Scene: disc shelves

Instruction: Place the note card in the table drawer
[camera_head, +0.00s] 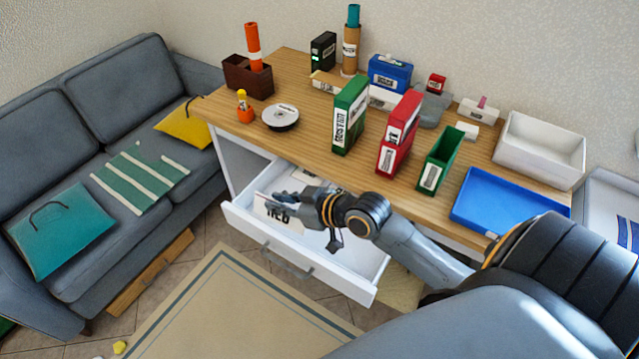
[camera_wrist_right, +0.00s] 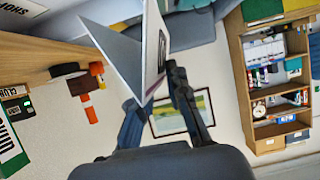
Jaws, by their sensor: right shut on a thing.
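The note card (camera_head: 264,188) is white with dark lettering and stands over the open drawer in the head view. In the right wrist view the card (camera_wrist_right: 125,50) looks folded, with two panels at an angle. My right gripper (camera_head: 290,197) is shut on the card, its fingers at the card's edge; the fingers also show in the wrist view (camera_wrist_right: 160,92). The table drawer (camera_head: 340,274) is white and pulled out from under the wooden table. The card is above or partly within the drawer opening; I cannot tell whether it touches the bottom. My left gripper is not in view.
On the wooden table (camera_head: 300,150) stand a green binder (camera_head: 349,115), a red binder (camera_head: 399,135), a disc spindle (camera_head: 280,117) and a blue tray (camera_head: 505,200). A grey sofa (camera_head: 110,90) is at the left. The rug (camera_head: 235,310) before the drawer is clear.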

